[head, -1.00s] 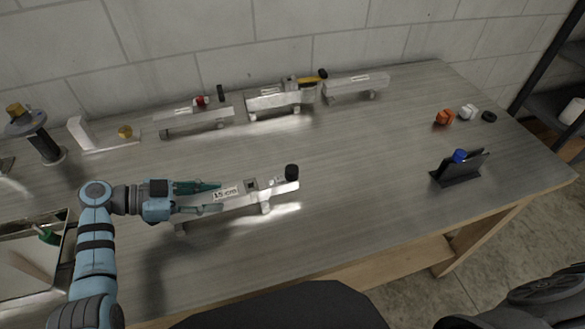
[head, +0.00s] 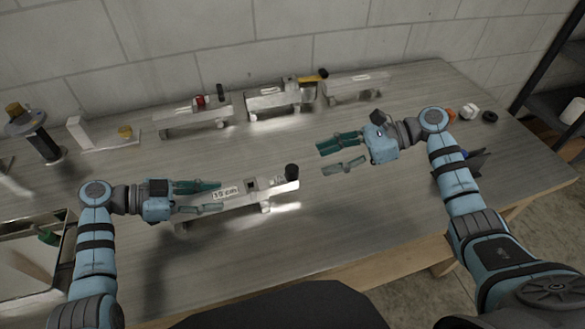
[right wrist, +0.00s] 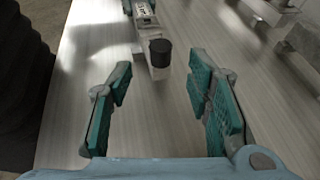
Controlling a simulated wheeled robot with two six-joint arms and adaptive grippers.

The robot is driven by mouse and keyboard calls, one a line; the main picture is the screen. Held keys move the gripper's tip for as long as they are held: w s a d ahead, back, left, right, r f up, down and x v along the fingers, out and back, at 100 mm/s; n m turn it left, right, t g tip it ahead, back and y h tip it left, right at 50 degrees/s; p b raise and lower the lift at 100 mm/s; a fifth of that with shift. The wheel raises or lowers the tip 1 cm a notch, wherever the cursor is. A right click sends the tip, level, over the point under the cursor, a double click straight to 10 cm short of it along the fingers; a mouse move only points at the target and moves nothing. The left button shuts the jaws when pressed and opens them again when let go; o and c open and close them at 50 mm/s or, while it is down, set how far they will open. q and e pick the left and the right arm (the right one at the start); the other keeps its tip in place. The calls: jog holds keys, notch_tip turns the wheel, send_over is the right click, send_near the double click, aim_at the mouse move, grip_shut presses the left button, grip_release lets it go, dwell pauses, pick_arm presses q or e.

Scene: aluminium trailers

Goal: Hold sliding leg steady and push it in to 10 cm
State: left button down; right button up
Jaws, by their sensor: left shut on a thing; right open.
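The aluminium trailer (head: 238,197) stands at the front middle of the bench, with a white label on its side. The sliding leg (head: 282,187) with a black end knob (head: 292,171) is at its right end; the knob also shows in the right wrist view (right wrist: 160,52). My left gripper (head: 220,196) is shut on the trailer's body near the label, and its fingers hide part of it. My right gripper (head: 341,156) is open and empty, to the right of the knob and apart from it. In the right wrist view the knob lies ahead between the open fingers (right wrist: 160,108).
Similar trailers (head: 195,120) (head: 280,100) (head: 352,87) stand along the back wall. Small white (head: 470,111) and black (head: 490,117) parts lie at the right. A dark stand (head: 478,160) is partly hidden behind my right arm. The bench between the rows is clear.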

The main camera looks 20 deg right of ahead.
aim_at(292, 168)
jog(key=x, duration=0.9)
jog(key=shift+w+a+f, duration=0.1)
jog(key=shift+w+a, duration=0.05)
jog(key=shift+a, duration=0.15)
grip_shut()
